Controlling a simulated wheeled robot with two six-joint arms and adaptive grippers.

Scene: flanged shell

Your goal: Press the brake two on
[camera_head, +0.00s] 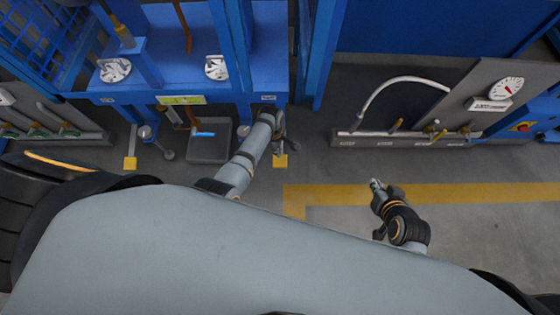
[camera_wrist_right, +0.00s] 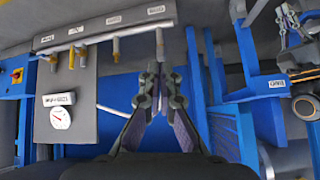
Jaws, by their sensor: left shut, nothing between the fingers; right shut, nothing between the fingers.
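Two yellow pedal pads stand low in front of the blue machine in the head view. The right pad (camera_head: 281,161) sits below a small label plate (camera_head: 268,98), the left pad (camera_head: 130,163) below another; the label text is too small to read. My left gripper (camera_head: 280,132) is shut and empty, just above the right pad and below its label; its own arm partly hides it, and I cannot tell whether it touches the pedal. My right gripper (camera_head: 376,184) is shut and empty over the floor's yellow line. Its closed fingers (camera_wrist_right: 158,95) fill the middle of the right wrist view.
A grey panel with a gauge (camera_head: 507,88), white hose (camera_head: 400,82) and several yellow valve handles stands at the right. A grey box (camera_head: 209,148) lies left of my left arm. The floor around my right gripper is clear.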

